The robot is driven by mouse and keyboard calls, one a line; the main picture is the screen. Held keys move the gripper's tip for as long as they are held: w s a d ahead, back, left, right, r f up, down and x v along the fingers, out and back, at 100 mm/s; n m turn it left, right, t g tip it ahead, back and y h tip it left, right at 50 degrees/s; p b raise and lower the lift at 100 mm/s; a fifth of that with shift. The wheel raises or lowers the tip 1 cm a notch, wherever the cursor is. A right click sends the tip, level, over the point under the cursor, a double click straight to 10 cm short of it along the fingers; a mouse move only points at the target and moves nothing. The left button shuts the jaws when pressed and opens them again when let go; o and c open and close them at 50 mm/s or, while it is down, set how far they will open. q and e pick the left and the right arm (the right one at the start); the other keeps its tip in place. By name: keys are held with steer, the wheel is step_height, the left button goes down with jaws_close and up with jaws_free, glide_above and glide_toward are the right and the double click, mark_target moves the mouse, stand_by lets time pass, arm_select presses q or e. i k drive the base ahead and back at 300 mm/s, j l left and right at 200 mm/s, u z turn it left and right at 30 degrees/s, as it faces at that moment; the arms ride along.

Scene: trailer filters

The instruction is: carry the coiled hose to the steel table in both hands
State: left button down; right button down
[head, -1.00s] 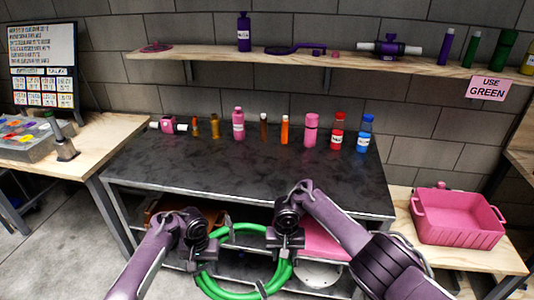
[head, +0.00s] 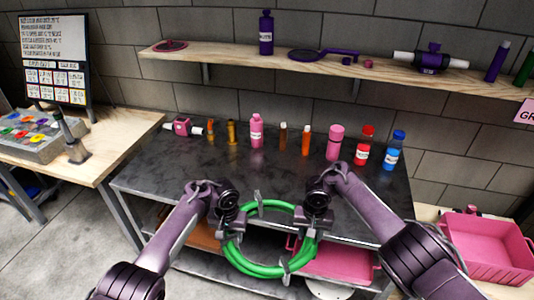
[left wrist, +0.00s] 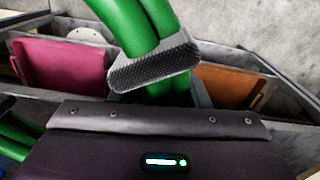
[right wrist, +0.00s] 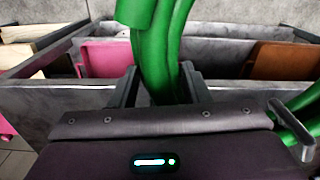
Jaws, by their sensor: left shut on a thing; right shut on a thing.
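The coiled green hose (head: 262,271) hangs in front of the steel table (head: 200,168), held between my two grippers. Grey clips or ties show on the coil. My left gripper (head: 230,222) is shut on the left side of the coil; the green loops (left wrist: 150,25) pass through its jaws in the left wrist view. My right gripper (head: 316,222) is shut on the right side, and green strands (right wrist: 160,55) run between its fingers in the right wrist view. The top of the coil is near the table's front edge. The table's dark top has clear room at its front.
A row of bottles, with a pink bottle (head: 257,132) and a blue bottle (head: 391,151), stands along the table's back. A pink crate (head: 490,247) is at right. A wooden bench (head: 100,150) is at left. A shelf (head: 350,68) runs above.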

mark_target(270, 188)
steer(key=i, duration=0.95)
